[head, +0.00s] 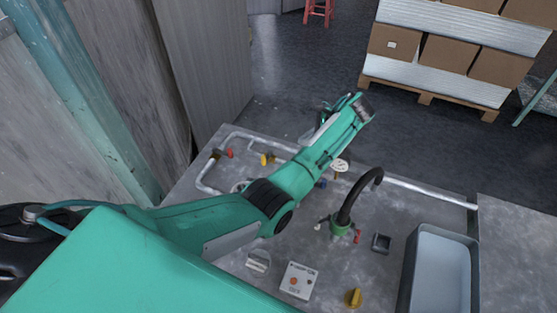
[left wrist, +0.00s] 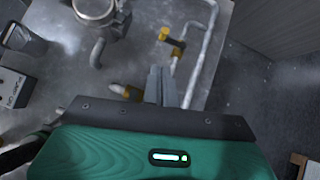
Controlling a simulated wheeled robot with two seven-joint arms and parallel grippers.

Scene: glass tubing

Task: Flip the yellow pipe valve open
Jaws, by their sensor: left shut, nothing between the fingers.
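The yellow pipe valve (head: 265,158) sits on the grey piping at the back left of the workbench in the head view. In the left wrist view a yellow valve handle (left wrist: 170,38) shows beside a pipe, just beyond my fingertips. My left gripper (left wrist: 160,70) is shut and empty, with its fingers apart from that handle in the picture. In the head view my left arm reaches over the bench to the back, and its fingers are hard to make out. My right gripper is not in view.
A red handle (head: 229,153), a dial gauge (head: 340,165) and a blue knob (head: 321,183) are close by. A black curved spout (head: 358,193), a control box (head: 297,281), a yellow knob (head: 353,297) and a sink (head: 440,265) occupy the front and right. A corrugated wall (head: 203,55) stands left.

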